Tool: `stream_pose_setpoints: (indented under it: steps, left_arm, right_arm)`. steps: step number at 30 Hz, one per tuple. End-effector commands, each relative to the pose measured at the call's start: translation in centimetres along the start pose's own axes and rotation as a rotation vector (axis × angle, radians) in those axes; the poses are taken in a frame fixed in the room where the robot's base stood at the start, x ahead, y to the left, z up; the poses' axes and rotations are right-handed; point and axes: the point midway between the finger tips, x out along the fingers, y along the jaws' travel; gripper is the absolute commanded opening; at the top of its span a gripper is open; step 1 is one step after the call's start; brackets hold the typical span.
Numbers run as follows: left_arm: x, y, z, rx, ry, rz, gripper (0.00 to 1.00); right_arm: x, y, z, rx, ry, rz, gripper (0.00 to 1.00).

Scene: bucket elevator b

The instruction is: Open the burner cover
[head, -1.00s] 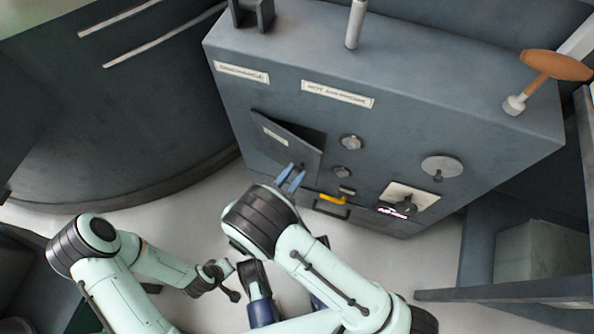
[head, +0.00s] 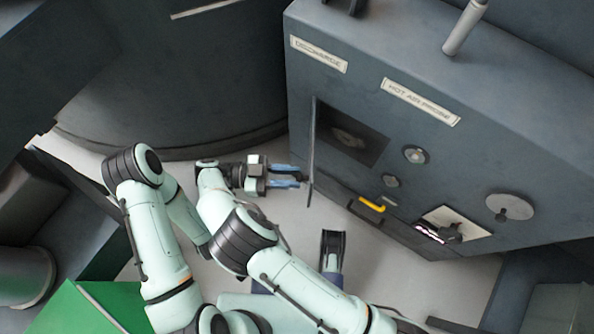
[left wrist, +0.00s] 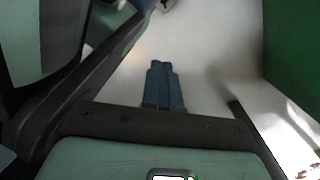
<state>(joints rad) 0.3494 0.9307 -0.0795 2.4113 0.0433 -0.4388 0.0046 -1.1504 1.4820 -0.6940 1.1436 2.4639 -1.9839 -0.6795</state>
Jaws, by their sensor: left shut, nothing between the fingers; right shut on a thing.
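The burner cover (head: 313,140) is a thin dark panel on the front of the grey machine. In the head view it stands swung out and shows almost edge-on, with a dark square opening (head: 350,133) uncovered to its right. Something round shows dimly inside. My right gripper (head: 300,178) reaches the cover's lower part from the left, its blue fingers shut on the cover. The exact grip point is too small to make out. My left gripper (left wrist: 164,68) shows in the left wrist view with its blue fingers together, empty, over pale floor.
Right of the opening, the machine front carries knobs (head: 415,154), a yellow handle (head: 371,204), a panel with a lit switch (head: 470,229) and a round plate (head: 510,207). A large dark drum (head: 180,80) stands left. A green surface (head: 75,310) lies lower left.

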Motion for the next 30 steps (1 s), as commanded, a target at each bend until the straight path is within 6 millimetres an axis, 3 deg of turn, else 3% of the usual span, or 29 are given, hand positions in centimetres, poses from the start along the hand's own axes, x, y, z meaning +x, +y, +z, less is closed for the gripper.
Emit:
stream_pose_setpoints:
  steps: [9, 23, 24, 26, 30]
  left_arm:
    - [1.1, -1.3, 1.6, -0.019, -0.063, -0.026, 0.00]
    - [1.1, -1.5, 1.9, -0.021, -0.071, -0.030, 0.00]
    - [1.1, -1.5, 1.9, -0.021, -0.071, -0.030, 0.00]
    - [1.1, -1.5, 1.9, -0.020, -0.071, -0.029, 0.00]
    - [1.1, -1.4, 1.8, -0.020, -0.070, -0.029, 0.00]
  right_arm:
    - [-0.5, -0.1, 0.2, 0.001, -0.003, 0.062, 0.00]
    - [-0.5, -0.1, 0.1, -0.002, -0.004, 0.074, 0.00]
    - [-0.5, -0.1, 0.1, -0.002, -0.004, 0.074, 0.32]
    - [-0.5, -0.1, 0.1, -0.002, -0.003, 0.074, 0.52]
    - [-0.5, -0.1, 0.1, -0.001, -0.002, 0.074, 0.54]
